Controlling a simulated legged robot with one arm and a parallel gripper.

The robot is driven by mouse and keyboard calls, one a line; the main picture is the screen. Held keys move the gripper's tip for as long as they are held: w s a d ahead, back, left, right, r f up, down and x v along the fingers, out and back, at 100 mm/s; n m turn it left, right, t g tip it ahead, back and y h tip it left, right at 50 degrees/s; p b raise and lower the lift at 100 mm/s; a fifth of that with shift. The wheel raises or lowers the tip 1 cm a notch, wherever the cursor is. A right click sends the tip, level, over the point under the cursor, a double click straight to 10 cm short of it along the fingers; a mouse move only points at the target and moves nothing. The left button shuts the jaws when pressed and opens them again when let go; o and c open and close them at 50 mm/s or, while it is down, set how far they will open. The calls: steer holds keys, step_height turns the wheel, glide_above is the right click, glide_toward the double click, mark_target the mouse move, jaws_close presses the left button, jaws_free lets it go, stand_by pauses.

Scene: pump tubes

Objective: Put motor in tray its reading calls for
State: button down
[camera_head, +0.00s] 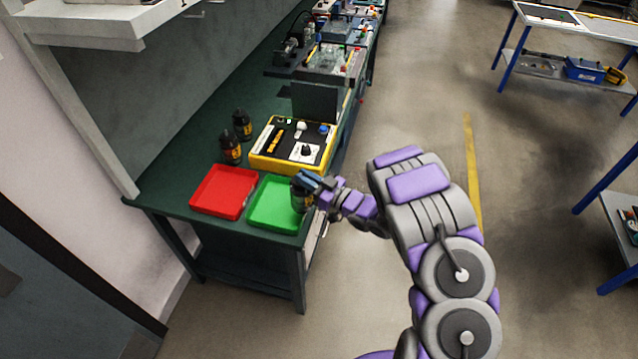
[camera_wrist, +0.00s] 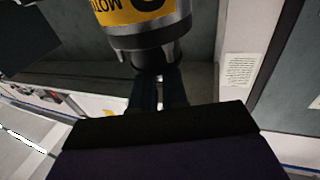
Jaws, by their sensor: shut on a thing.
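My gripper (camera_head: 314,184) is at the right edge of the green tray (camera_head: 265,210), shut on a dark motor (camera_head: 302,196). In the wrist view the motor (camera_wrist: 145,30) shows a yellow label and a grey band above my gripper's fingers (camera_wrist: 158,90). In the head view the motor overlaps the green tray's right side; I cannot tell whether it touches the tray. The red tray (camera_head: 215,190) is left of the green one and looks empty. The yellow tester (camera_head: 270,162) with a black panel stands behind the trays; its reading is too small to make out.
Two more dark motors with labels (camera_head: 231,150) (camera_head: 243,124) stand left of the tester. The green bench's front edge (camera_head: 180,212) runs close before the trays. A wall panel is at the left. Other equipment (camera_head: 335,60) fills the bench's far end. Open floor lies to the right.

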steer(key=w+a+f+b, duration=0.2)
steer(key=w+a+f, duration=0.1)
steer(key=a, duration=0.4)
steer(key=shift+w+a+f, duration=0.15)
steer(key=shift+w+f, duration=0.25)
steer(key=shift+f, duration=0.05)
steer(key=c, duration=1.1)
jaws_free()
steer(key=shift+f, duration=0.1)
steer(key=shift+c, duration=0.2)
steer(key=shift+s, duration=0.1)
